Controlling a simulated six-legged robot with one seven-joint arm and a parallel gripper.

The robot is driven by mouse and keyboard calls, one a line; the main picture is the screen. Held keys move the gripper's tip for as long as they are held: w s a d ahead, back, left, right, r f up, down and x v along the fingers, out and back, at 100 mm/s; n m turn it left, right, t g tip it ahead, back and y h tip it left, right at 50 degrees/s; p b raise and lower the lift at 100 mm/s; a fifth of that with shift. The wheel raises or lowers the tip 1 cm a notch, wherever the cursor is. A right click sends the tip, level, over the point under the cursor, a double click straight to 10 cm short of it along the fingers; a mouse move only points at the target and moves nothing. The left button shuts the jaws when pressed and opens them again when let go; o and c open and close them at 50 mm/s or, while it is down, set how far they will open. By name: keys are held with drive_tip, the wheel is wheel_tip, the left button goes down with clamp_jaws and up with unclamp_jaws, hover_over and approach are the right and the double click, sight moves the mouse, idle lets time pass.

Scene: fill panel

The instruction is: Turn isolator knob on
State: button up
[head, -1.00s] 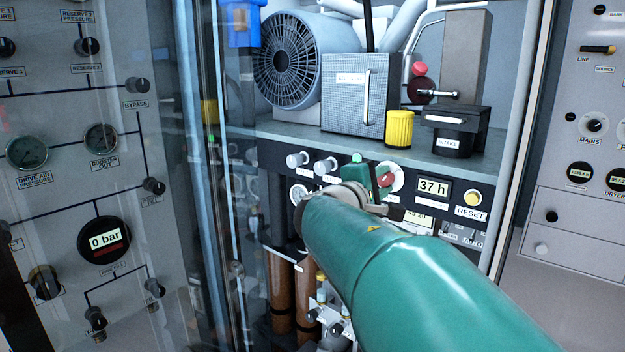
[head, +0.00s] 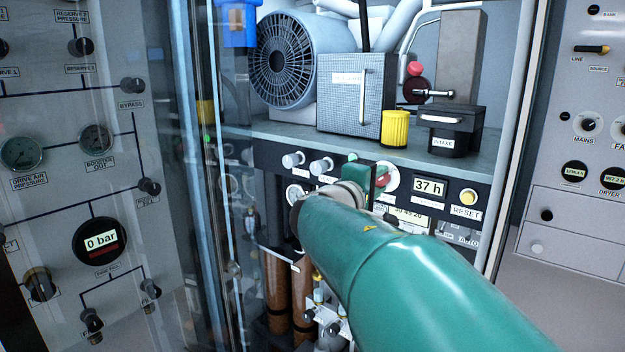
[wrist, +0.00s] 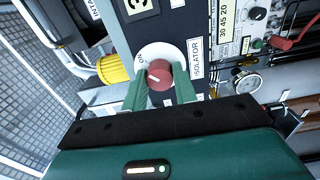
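The isolator knob is a round red knob (wrist: 160,76) with a white pointer mark, set on a white dial disc beside an ISOLATOR label in the wrist view. In the head view its red edge (head: 383,177) shows on the white disc, partly hidden by my gripper. My gripper (wrist: 161,72) has two green fingers, one on each side of the knob, with a small gap showing on both sides. It is open and does not visibly grip the knob. In the head view one green finger (head: 371,184) shows in front of the panel, and my teal arm hides the rest.
An hour display (head: 429,186) and a yellow reset button (head: 467,197) sit right of the knob. Two grey knobs (head: 306,164) are to its left. A shelf (head: 470,170) above carries a yellow cylinder (head: 395,128) and a grey box (head: 345,100). A glass door edge (head: 222,180) stands left.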

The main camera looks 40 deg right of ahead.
drive_tip(key=o, duration=0.4)
drive_tip(key=shift+o, duration=0.2)
drive_tip(key=shift+a, duration=0.1)
drive_tip(key=v, duration=1.3)
drive_tip(key=shift+s+a, duration=0.15)
drive_tip(key=shift+a, duration=0.2)
drive_tip(key=s+a+f+m+y, duration=0.1)
drive_tip(key=s+f+y, duration=0.1)
drive_tip(key=f+y, duration=0.15)
drive_tip(key=s+a+f+y, duration=0.1)
drive_tip(key=a+f+y, duration=0.1)
drive_tip(key=f, duration=0.3)
drive_tip(key=s+a+f+m+y, duration=0.1)
drive_tip(key=s+a+f+y, duration=0.1)
drive_tip(key=a+f+y, duration=0.4)
drive_tip(key=s+a+f+m+y, duration=0.1)
drive_tip(key=s+a+f+y, duration=0.2)
drive_tip(key=a+f+y, duration=0.3)
drive_tip(key=a+f, duration=0.1)
drive_tip(key=a, duration=0.4)
drive_tip(key=shift+a+t, duration=0.3)
drive_tip(key=shift+a, duration=0.1)
